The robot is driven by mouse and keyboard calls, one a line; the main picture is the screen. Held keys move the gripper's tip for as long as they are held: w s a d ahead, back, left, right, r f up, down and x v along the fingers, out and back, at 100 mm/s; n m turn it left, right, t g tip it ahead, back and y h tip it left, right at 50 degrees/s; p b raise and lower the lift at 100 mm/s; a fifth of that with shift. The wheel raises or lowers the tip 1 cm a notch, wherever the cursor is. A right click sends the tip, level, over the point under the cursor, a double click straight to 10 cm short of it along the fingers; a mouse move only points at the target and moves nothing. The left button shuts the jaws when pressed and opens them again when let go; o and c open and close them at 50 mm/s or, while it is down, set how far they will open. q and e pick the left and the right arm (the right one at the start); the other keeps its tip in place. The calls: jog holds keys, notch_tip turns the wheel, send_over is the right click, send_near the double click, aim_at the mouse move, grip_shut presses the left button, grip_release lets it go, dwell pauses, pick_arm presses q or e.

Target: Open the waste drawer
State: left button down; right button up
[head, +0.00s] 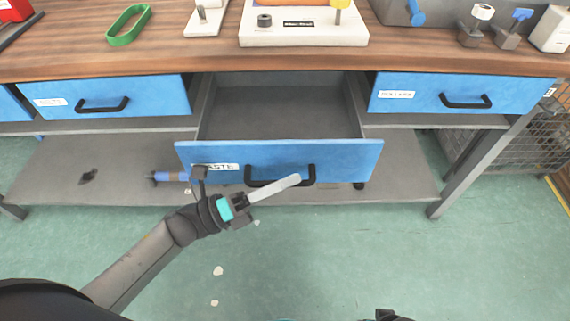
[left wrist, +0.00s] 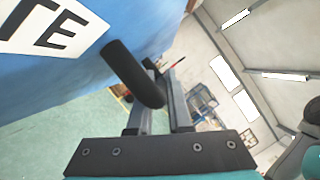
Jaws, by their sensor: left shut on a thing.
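The blue waste drawer (head: 345,160) is pulled well out from the middle of the bench, and its grey inside (head: 280,112) looks empty. Its white label is partly hidden by my left arm; "TE" shows in the left wrist view (left wrist: 50,25). The black bar handle (head: 262,174) is on the drawer front. My left gripper (head: 292,182) is at this handle, shut on it. In the left wrist view the handle (left wrist: 130,70) runs between the fingers (left wrist: 158,110). My right gripper does not show clearly.
Shut blue drawers stand left (head: 150,95) and right (head: 425,90). The wooden bench top (head: 180,50) carries a green loop (head: 128,25) and several tools. A grey shelf (head: 75,170) lies below with a blue-handled tool (head: 170,176). The floor in front is mostly clear.

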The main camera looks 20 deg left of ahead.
pick_arm(q)
jog(key=shift+s+d, duration=0.15)
jog(key=shift+s, duration=0.45)
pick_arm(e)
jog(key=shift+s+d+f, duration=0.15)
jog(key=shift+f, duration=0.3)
pick_arm(q)
jog(key=c, duration=0.8)
grip_release()
jog(key=shift+c, duration=0.2)
jog(key=v, duration=1.5)
jog(key=shift+p, duration=0.45)
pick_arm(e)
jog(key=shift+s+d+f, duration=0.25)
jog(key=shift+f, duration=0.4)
pick_arm(q)
jog(key=shift+s, duration=0.1)
